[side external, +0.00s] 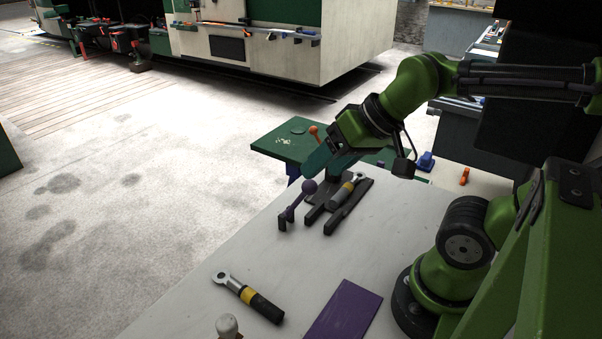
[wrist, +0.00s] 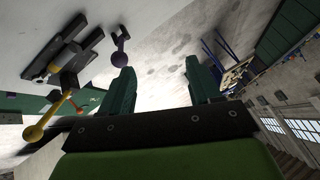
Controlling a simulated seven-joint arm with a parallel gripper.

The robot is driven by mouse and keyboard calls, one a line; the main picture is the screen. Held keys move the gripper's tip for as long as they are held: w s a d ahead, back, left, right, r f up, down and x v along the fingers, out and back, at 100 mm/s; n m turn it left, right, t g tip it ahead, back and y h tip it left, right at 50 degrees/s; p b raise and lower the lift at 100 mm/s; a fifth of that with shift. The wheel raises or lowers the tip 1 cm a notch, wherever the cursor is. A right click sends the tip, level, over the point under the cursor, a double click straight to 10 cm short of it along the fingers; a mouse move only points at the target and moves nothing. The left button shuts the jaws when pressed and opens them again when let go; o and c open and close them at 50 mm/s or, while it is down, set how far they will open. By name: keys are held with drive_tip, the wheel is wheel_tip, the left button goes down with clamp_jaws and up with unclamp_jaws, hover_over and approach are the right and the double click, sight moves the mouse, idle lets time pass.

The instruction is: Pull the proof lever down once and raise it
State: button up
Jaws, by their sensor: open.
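A small lever with a purple ball knob (side external: 308,187) stands on the pale bench; the knob also shows in the wrist view (wrist: 118,58), beyond one fingertip. Beside it is a dark fixture (side external: 331,215) with a wrench (side external: 345,190) lying in it. In the wrist view a yellow lever with a ball end (wrist: 33,133) sticks out by the fixture. In the side view an orange-knobbed lever (side external: 313,130) shows behind my gripper. I cannot tell which is the proof lever. My gripper (side external: 311,170) is open and empty, its teal fingers above and behind the purple knob.
A second wrench (side external: 250,297), a purple mat (side external: 343,312) and a pale round-topped object (side external: 227,326) are on the near bench. A green table (side external: 280,146) stands behind. The bench's left front has free room.

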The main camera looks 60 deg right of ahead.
idle(0.4)
drive_tip(key=shift+c, duration=0.9)
drive_tip(key=shift+w+d+f, duration=0.1)
drive_tip(key=shift+f, duration=0.3)
drive_tip(key=shift+c, duration=1.2)
drive_tip(key=w+d+m+g, duration=0.1)
drive_tip(key=w, duration=0.1)
drive_tip(key=w+d+m+g, duration=0.1)
drive_tip(key=w, duration=0.1)
drive_tip(key=w+d+g, duration=0.1)
drive_tip(key=w+d, duration=0.1)
drive_tip(key=w, duration=0.1)
drive_tip(key=shift+w+f+m+h, duration=0.1)
drive_tip(key=shift+f+m+h, duration=0.05)
drive_tip(key=shift+m+h, duration=0.2)
clamp_jaws()
drive_tip(key=w+d+r+m+g, duration=0.1)
drive_tip(key=w+d+m+g, duration=0.8)
drive_tip(key=m, duration=0.6)
drive_tip(key=s+a+f+t, duration=0.1)
drive_tip(key=s+a+f, duration=0.3)
drive_tip(key=f, duration=0.5)
drive_tip(key=shift+s+a+f+t, duration=0.3)
drive_tip(key=shift+s+t, duration=0.1)
drive_tip(key=shift+s, duration=0.15)
